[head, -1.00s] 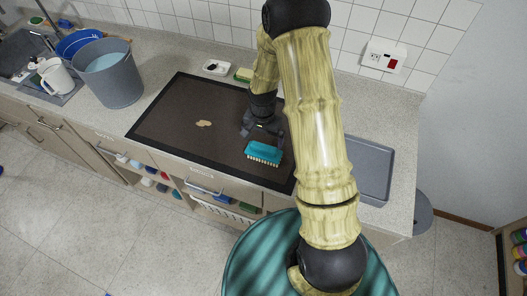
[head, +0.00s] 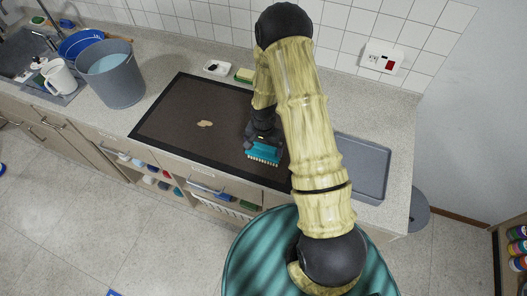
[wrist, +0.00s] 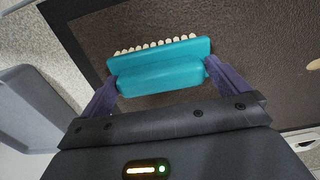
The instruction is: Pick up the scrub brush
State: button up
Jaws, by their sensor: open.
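The scrub brush (head: 263,154) has a teal body and pale bristles. It lies on the dark mat (head: 165,112) on the counter, near the mat's front edge. In the wrist view the brush (wrist: 158,68) sits between the two purple fingers of my gripper (wrist: 160,88), one finger at each end. My gripper (head: 264,147) is open over the brush in the head view and hides part of it. I cannot tell whether the fingers touch the brush ends.
A grey tray (head: 360,185) lies right of the mat. A grey bucket (head: 118,85) and a white jug (head: 60,78) stand at the left. A yellow sponge (head: 245,75) and a small white dish (head: 216,67) sit behind the mat. A tan patch (head: 205,124) lies on the mat.

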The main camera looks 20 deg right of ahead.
aim_at(264, 146)
jog(key=c, duration=0.7)
jog(key=shift+c, duration=0.2)
jog(key=shift+r, duration=0.15)
jog(key=shift+r, duration=0.2)
notch_tip(264, 146, up, 9)
jog(key=b, duration=0.3)
jog(key=shift+r, duration=0.2)
